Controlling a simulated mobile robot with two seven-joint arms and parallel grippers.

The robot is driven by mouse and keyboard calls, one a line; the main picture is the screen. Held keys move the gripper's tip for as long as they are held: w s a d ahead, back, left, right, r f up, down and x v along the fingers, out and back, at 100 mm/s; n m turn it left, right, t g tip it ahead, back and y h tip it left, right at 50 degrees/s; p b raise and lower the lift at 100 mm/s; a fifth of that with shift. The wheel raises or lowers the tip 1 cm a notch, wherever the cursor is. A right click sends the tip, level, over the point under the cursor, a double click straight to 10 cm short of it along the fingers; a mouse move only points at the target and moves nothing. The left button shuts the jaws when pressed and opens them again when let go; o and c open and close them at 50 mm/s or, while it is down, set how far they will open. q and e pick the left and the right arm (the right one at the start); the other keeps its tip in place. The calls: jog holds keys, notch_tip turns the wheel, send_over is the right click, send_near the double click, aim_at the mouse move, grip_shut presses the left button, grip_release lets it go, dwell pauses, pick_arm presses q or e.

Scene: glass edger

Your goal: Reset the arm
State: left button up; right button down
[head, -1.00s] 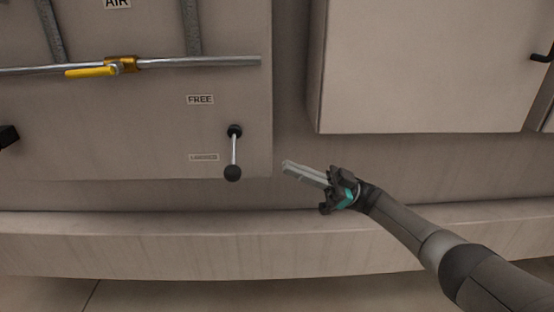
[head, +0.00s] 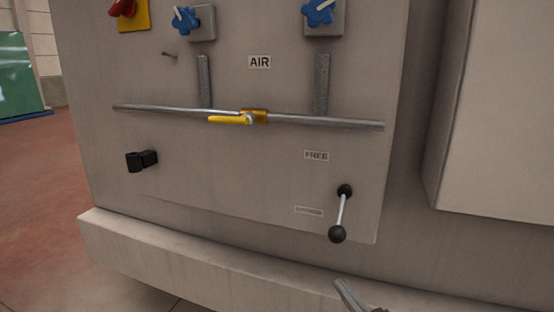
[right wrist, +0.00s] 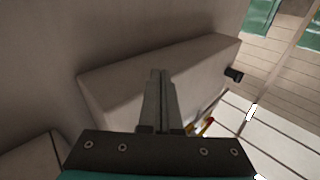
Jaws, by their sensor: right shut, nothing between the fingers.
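My right gripper (head: 348,296) shows at the bottom edge of the head view, only its fingers in the picture. It is shut and empty, below the lever and apart from it. In the right wrist view the two fingers (right wrist: 158,102) lie together with nothing between them. The lever (head: 340,215) with black ball ends hangs down on the grey panel, its lower knob below the level of the small lower label (head: 309,211). The FREE label (head: 316,156) is above it. My left gripper is not in view.
A metal pipe with a yellow-handled valve (head: 232,119) runs across the panel under the AIR label (head: 259,62). Blue knobs (head: 186,20) and a red switch (head: 122,8) sit above. A black fitting (head: 142,161) sticks out at left. A ledge (head: 200,262) juts out below; a cabinet (head: 490,110) stands at right.

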jog(key=s+f+m+g+h, duration=0.3)
jog(key=s+f+g+h, duration=0.55)
jog(key=s+f, duration=0.8)
pick_arm(q)
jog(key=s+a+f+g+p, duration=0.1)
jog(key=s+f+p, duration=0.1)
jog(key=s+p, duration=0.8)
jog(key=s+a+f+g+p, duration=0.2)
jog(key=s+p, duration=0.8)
jog(key=p, duration=0.4)
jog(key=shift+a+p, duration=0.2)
jog(key=shift+p, duration=0.1)
pick_arm(e)
jog(key=s+d+f+g, duration=0.1)
jog(key=s+g, duration=0.1)
jog(key=s, duration=0.8)
jog(key=s+d+f+g, duration=0.1)
jog(key=s+g, duration=0.2)
jog(key=s, duration=0.8)
jog(key=s+d+f+n+g, duration=0.1)
jog(key=s+d+g, duration=0.1)
jog(key=s, duration=0.8)
jog(key=shift+s+f+g+y, duration=0.35)
jog(key=shift+f+g, duration=0.05)
jog(key=shift+g, duration=0.15)
jog(key=shift+d, duration=0.1)
